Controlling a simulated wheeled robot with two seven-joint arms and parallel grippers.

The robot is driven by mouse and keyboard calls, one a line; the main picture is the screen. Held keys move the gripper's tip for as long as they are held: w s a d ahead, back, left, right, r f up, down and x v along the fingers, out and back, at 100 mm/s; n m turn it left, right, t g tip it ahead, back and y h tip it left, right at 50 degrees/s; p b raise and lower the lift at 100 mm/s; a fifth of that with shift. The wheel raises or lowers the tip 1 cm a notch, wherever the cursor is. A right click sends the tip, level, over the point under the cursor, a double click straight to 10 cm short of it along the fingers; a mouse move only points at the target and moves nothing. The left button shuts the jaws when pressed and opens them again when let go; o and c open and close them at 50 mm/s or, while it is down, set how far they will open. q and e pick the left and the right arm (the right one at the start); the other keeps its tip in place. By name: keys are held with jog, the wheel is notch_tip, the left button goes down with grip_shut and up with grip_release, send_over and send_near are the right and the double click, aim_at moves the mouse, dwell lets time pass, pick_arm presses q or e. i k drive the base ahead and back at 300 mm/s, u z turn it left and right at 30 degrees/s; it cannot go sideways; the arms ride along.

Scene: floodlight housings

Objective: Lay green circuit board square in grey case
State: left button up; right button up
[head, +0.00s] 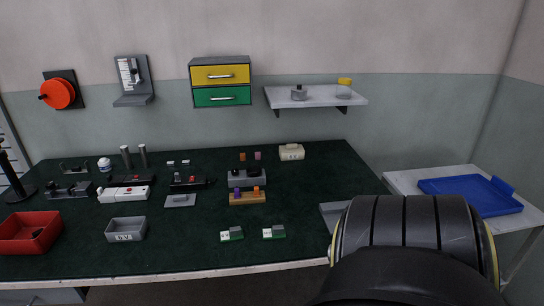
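An open grey case (126,231) with a marked front wall stands near the front edge of the bench, left of centre. Two small green circuit boards with white parts on top lie to its right near the front edge: one green board (236,237), and another green board (278,235) further right. Both are apart from the case and lie on the dark bench top. The inside of the case looks empty, though it is small in view. Neither of my grippers is in view; a large dark arm part of mine fills the lower right.
A red bin (28,232) stands front left. Behind the case are a flat grey plate (180,201), a wooden block with coloured pieces (247,199) and several small devices. A grey item (331,212) is partly hidden by my arm. A blue tray (470,196) lies on a side table.

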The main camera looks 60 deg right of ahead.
aim_at(127, 229)
jog(key=k, duration=0.15)
jog(key=z, duration=1.15)
